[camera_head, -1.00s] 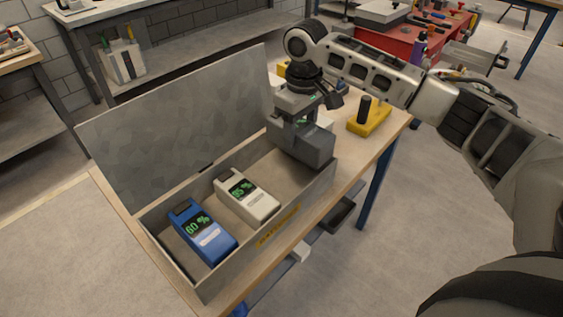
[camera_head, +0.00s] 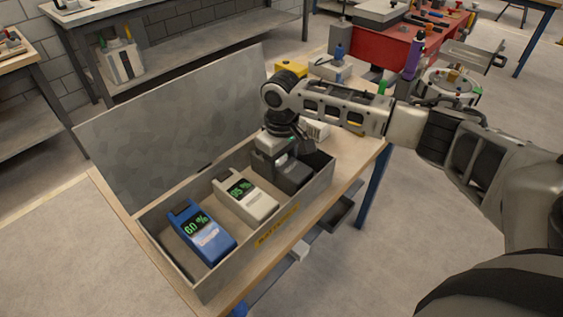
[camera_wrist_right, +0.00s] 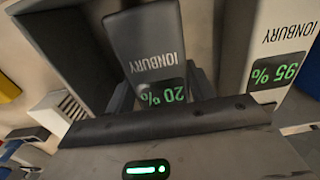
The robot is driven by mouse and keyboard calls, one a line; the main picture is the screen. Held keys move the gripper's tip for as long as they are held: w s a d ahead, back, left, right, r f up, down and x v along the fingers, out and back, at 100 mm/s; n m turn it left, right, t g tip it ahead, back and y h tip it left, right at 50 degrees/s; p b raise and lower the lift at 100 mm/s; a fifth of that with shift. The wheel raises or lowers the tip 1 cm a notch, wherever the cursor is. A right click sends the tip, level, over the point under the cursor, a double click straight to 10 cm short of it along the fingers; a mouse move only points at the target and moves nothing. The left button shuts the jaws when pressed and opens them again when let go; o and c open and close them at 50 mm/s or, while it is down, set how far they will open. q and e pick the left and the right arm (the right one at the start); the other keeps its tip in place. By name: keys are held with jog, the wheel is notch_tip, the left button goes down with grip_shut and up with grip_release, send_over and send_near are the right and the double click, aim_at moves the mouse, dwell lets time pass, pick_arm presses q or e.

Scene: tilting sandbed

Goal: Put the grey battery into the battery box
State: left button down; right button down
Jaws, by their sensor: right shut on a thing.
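The battery box (camera_head: 312,204) is an open grey case with its lid (camera_head: 170,130) raised, on the wooden table. My right gripper (camera_head: 284,163) is shut on the grey battery (camera_head: 298,178), at the right end of the box, within its walls. I cannot tell whether the battery touches the box floor. In the right wrist view the grey battery (camera_wrist_right: 148,45) reads 20 % between my fingers. The white battery (camera_head: 245,197), reading 95 %, lies in the middle of the box; it also shows in the wrist view (camera_wrist_right: 265,45). My left gripper is out of view.
A blue battery (camera_head: 203,235), reading 60 %, lies at the left end of the box. Behind the box, a yellow object (camera_head: 291,68) and a white device (camera_head: 331,68) stand on the table. A red workbench (camera_head: 385,45) stands farther back.

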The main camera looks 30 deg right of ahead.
aim_at(281, 161)
jog(key=shift+w+r, duration=0.1)
jog(key=c, duration=0.5)
grip_release()
notch_tip(281, 161, up, 12)
dwell(0.5)
